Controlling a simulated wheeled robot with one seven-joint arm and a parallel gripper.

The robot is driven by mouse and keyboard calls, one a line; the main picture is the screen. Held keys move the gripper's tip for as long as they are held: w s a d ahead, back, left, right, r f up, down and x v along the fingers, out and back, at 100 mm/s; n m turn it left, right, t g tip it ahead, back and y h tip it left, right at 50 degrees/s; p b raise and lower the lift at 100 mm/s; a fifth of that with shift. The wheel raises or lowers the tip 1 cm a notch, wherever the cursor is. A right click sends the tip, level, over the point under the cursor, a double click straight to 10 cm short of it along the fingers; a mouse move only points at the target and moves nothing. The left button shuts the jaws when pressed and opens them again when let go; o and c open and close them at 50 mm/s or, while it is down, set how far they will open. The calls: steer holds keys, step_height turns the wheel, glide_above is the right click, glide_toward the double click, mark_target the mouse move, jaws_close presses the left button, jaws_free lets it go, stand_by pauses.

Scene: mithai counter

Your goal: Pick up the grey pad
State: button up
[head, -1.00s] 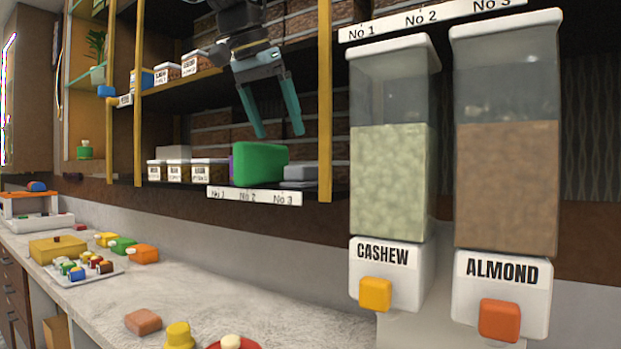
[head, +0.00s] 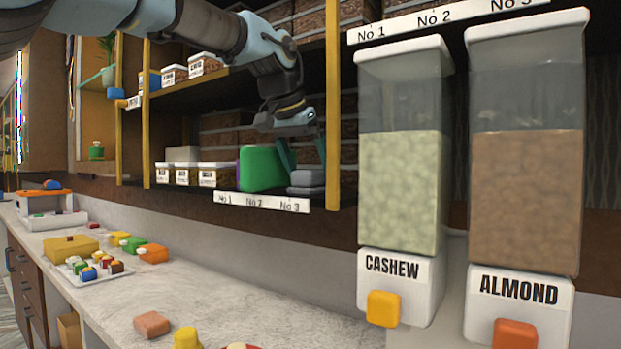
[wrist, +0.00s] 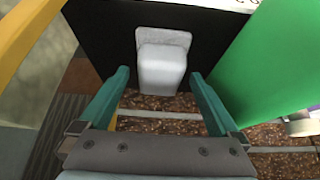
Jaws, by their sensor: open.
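The grey pad (head: 306,178) sits on the lower shelf behind the No 3 end of the label strip, right of a green block. In the wrist view the grey pad (wrist: 162,68) looks like a pale rounded piece with a darker grey piece (wrist: 172,37) partly behind or under it; I cannot tell whether they are joined. My gripper (head: 304,158) is open, just above the pad, its teal fingers pointing down into the shelf. In the wrist view the fingertips (wrist: 160,75) lie to either side of the pad with gaps, holding nothing.
The green block (head: 263,168) stands close left of the pad; it looms at the right in the wrist view. A yellow shelf post (head: 334,110) is close on the right. Labelled boxes (head: 215,175) stand farther left. Cashew (head: 400,190) and almond (head: 525,190) dispensers stand right.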

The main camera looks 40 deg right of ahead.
steer(key=shift+d+f, duration=0.25)
steer(key=shift+f, duration=0.15)
steer(key=c, duration=1.3)
steer(key=shift+r, duration=0.1)
